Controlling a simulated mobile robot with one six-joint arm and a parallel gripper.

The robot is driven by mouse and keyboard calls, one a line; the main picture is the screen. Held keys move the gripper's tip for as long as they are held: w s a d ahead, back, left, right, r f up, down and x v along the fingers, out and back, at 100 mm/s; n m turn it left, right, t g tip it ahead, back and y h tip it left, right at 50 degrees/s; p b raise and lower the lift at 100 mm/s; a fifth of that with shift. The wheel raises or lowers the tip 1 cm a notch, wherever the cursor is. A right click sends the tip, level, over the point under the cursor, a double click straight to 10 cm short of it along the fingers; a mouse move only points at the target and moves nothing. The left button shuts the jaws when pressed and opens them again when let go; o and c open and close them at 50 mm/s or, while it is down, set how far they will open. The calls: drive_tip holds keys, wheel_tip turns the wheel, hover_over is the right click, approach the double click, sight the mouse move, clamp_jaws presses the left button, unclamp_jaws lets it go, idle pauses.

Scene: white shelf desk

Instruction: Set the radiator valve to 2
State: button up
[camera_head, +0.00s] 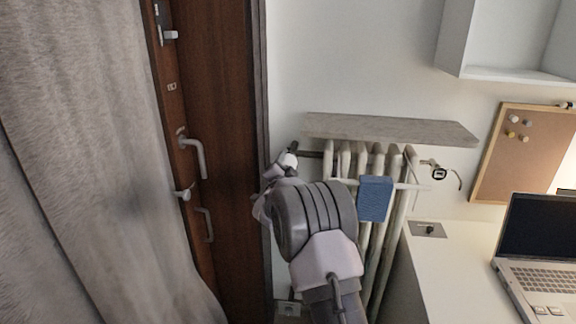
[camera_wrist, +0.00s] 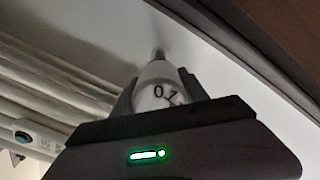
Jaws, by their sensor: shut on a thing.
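The radiator valve (camera_wrist: 158,84) is a white knob with dark numbers in the wrist view. The marks "0" and "1" face the camera, with part of another mark below. My gripper (camera_wrist: 157,100) is shut on the valve, one dark finger on each side of it. In the head view the white valve (camera_head: 289,159) shows at the radiator's upper left, with my gripper (camera_head: 284,167) at it. My arm hides part of the valve there. The pointer mark for the setting cannot be made out.
The white ribbed radiator (camera_head: 397,195) stands under a grey shelf board (camera_head: 390,129), with a blue box (camera_head: 374,199) hanging on its front. A brown door (camera_head: 225,150) is close on the left. A white desk (camera_head: 450,262) with a laptop (camera_head: 540,250) stands on the right.

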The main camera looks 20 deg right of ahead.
drive_tip(key=m, duration=0.5)
drive_tip(key=shift+f+m, duration=0.1)
drive_tip(key=shift+m, duration=0.6)
drive_tip(key=o, duration=1.4)
drive_tip(key=shift+c, duration=0.2)
drive_tip(key=p+v, duration=0.2)
drive_tip(key=v, duration=1.5)
drive_tip(key=shift+s, duration=0.2)
drive_tip(key=shift+a, duration=0.2)
